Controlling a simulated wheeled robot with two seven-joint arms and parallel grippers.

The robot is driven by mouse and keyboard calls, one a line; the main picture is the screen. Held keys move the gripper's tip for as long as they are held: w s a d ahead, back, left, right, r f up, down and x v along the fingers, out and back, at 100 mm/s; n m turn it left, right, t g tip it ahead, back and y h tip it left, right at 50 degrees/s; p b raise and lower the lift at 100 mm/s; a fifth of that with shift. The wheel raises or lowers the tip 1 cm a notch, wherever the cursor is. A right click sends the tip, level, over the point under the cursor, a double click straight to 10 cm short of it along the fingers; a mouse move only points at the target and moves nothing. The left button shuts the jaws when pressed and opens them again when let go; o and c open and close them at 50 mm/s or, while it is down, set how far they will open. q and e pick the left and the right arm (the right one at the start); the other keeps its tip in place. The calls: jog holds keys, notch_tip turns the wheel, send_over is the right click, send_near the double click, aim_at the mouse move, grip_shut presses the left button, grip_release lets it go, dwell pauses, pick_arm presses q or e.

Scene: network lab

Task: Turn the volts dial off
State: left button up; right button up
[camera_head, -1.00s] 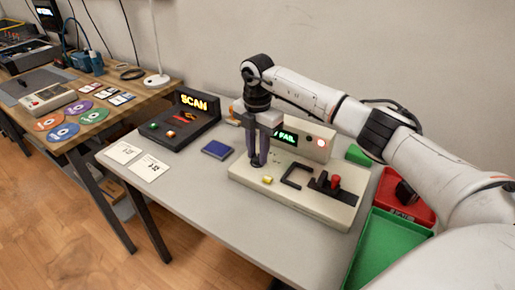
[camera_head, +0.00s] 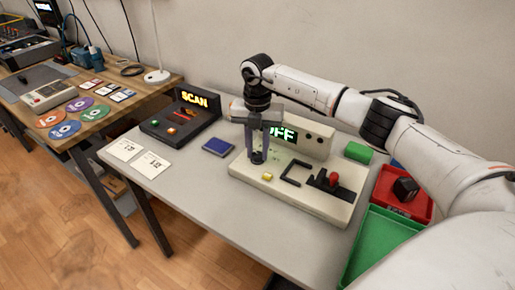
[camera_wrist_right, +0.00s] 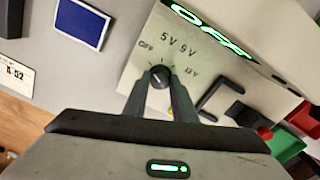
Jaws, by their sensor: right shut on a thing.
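The volts dial (camera_wrist_right: 159,76) is a small black knob on the cream tester (camera_head: 330,208). Labels OFF, 5V, 9V and 12V are printed around it in the right wrist view. My right gripper (camera_head: 258,158) points down at the left part of the tester and is shut on the dial, one finger on each side. The fingers mostly hide the dial in the head view. The tester's display (camera_head: 283,135) reads OFF in green, partly behind the gripper; it also shows in the right wrist view (camera_wrist_right: 212,30). My left gripper is not in view.
A yellow button (camera_head: 267,177), a black bracket and a red-topped lever (camera_head: 333,179) sit on the tester beside the gripper. A blue pad (camera_head: 218,147) and the scan unit (camera_head: 180,120) lie left. Red (camera_head: 421,206) and green trays (camera_head: 378,245) stand right.

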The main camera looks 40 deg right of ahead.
aim_at(257, 153)
jog(key=o, duration=1)
jog(key=shift+o, duration=0.2)
notch_tip(257, 153, up, 10)
jog(key=shift+r, duration=0.2)
